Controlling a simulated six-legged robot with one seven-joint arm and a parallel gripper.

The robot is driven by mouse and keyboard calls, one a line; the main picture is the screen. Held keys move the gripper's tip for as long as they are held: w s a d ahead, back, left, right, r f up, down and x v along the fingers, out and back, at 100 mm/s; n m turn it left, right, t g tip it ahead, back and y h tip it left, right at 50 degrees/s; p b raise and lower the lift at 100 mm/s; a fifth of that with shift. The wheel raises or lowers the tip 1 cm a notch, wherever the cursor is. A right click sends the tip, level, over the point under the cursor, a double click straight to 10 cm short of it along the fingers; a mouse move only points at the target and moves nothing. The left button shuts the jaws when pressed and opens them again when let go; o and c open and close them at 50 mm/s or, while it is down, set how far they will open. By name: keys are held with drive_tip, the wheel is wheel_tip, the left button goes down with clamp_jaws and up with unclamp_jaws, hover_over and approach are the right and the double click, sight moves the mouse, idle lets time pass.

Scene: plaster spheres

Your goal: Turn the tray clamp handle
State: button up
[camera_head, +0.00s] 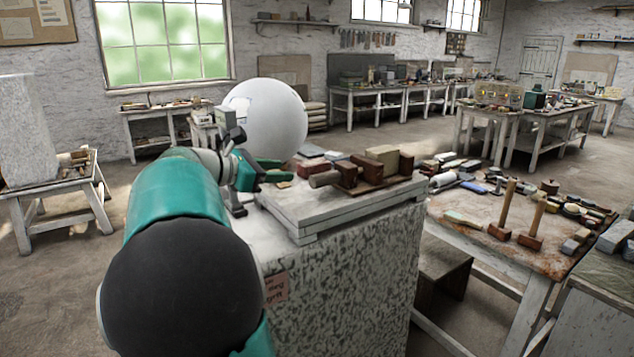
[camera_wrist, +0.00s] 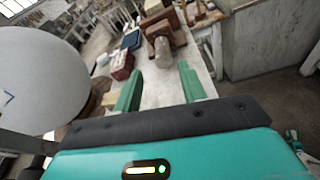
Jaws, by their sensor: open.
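The tray (camera_head: 300,222) is a pale board on top of a speckled stone block. A brown wooden clamp (camera_head: 370,172) stands on it, and its rounded handle (camera_head: 325,179) sticks out to the left, towards my gripper (camera_head: 283,170). In the wrist view the handle (camera_wrist: 163,53) points at the camera, just beyond the gap between my green fingertips (camera_wrist: 161,75). My gripper is open, with nothing between its fingers.
A large white sphere (camera_head: 266,120) stands close to my gripper, at left in the wrist view (camera_wrist: 45,82). Small boxes and blocks (camera_head: 312,152) lie beside the clamp. A rusty-topped table (camera_head: 480,235) with mallets and tools stands at right.

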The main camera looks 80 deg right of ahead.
sight(311, 179)
wheel_tip(311, 179, down, 2)
drive_tip(key=w+d+n+g+y, duration=0.3)
drive_tip(key=n+y, duration=0.1)
drive_tip(key=n, duration=0.3)
drive_tip(key=x, duration=1.3)
drive_tip(key=shift+s+d+f, duration=0.15)
drive_tip(key=c, duration=0.7)
drive_tip(key=shift+t, duration=0.4)
